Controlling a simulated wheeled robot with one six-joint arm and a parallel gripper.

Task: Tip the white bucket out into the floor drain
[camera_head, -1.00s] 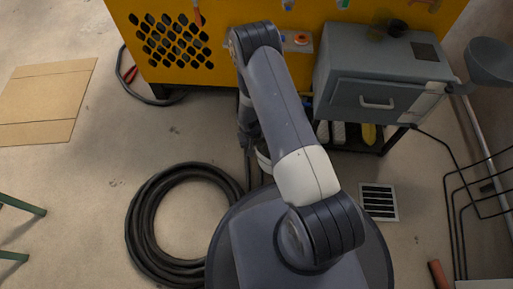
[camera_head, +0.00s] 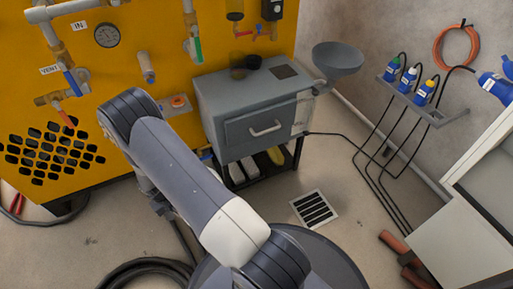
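The floor drain (camera_head: 313,208), a square light frame with dark slots, lies in the concrete floor right of my arm and is uncovered. My gripper (camera_head: 162,207) shows only as a dark part low beside my forearm, left of the drain. My arm hides most of it, so its fingers and anything in them cannot be made out. No white bucket can be made out in the current view; it may be hidden behind my arm.
A grey drawer cabinet (camera_head: 252,118) stands behind the drain, with a grey funnel (camera_head: 338,60) at its right. Black cables (camera_head: 372,165) hang at the right wall. Brown pipes (camera_head: 405,258) lie on the floor. A black hose coil (camera_head: 150,272) lies lower left. Floor around the drain is clear.

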